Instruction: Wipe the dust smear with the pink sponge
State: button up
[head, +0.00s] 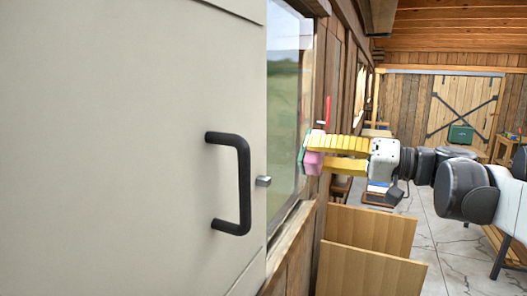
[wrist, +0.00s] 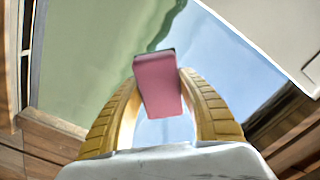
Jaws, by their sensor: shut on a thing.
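My gripper (head: 312,154), with yellow fingers, is shut on the pink sponge (wrist: 158,84). In the head view the sponge (head: 313,163) shows at the fingertips, close to the window pane (head: 284,130). In the wrist view the sponge sits between the fingers in front of the glass (wrist: 100,60), with a thin dark layer at its far edge. I cannot tell whether it touches the pane. No dust smear can be made out clearly on the glass in either view.
A large pale cabinet door (head: 110,150) with a black handle (head: 243,185) fills the left of the head view, beside the window. Wooden panels (head: 368,235) stand below my arm. A barn-style door (head: 462,105) is at the back, with open tiled floor before it.

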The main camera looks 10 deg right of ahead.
jog(key=shift+s+d, duration=0.15)
jog(key=shift+d, duration=0.05)
jog(key=shift+v, duration=1.45)
